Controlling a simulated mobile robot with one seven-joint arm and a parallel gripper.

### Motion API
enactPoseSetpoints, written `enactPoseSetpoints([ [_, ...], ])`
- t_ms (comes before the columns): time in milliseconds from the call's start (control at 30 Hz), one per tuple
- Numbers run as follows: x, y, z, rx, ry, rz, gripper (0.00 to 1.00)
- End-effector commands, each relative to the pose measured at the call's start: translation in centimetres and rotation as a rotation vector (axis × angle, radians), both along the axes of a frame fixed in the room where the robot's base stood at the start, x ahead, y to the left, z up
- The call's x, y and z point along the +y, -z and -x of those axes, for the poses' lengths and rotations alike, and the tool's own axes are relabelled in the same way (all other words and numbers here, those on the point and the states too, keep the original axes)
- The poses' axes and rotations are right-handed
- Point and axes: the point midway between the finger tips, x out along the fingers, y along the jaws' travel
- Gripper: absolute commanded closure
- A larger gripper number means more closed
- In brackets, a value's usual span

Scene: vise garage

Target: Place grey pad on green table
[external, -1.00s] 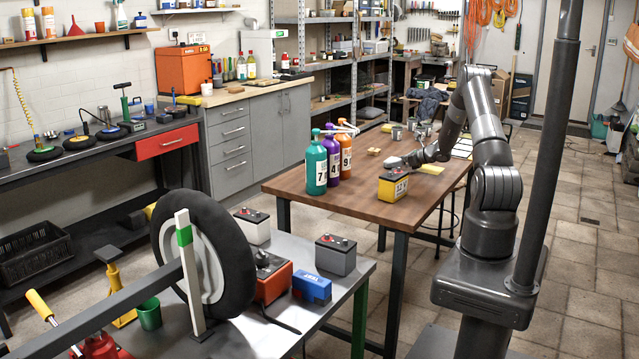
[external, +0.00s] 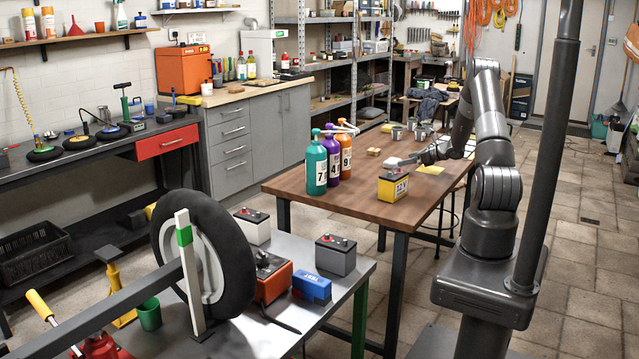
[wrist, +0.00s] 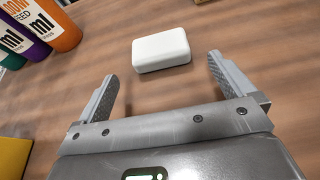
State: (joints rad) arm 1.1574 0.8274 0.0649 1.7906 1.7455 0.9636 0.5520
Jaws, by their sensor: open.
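A pale, whitish-grey rounded pad (wrist: 160,50) lies flat on the brown wooden table top in the wrist view. It is ahead of and between the fingers of my gripper (wrist: 162,70), which are spread wide with nothing between them. In the external view the pad (external: 391,162) shows small near the gripper (external: 412,159), low over the wooden table (external: 345,200). A workbench with a grey top (external: 345,282) and a green leg stands in the foreground; it is the only table with green on it that I can make out.
Teal, purple and orange bottles (external: 316,168) stand left of the pad. The workbench holds a wheel (external: 240,255), batteries (external: 336,254) and a blue box (external: 312,287).

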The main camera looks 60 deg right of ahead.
Motion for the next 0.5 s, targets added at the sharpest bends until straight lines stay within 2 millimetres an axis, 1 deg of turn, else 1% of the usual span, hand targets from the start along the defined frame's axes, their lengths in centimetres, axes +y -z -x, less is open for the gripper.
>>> enactPoseSetpoints([
  [33, -0.1, -0.5, 1.1, 0.000, 0.003, 0.001, 0.02],
  [200, 0.0, -1.7, 4.0, 0.000, 0.002, 0.001, 0.02],
  [333, 0.0, -2.2, 5.3, 0.000, 0.000, 0.000, 0.02],
  [500, 0.1, -2.4, 5.9, 0.000, -0.001, 0.000, 0.02],
])
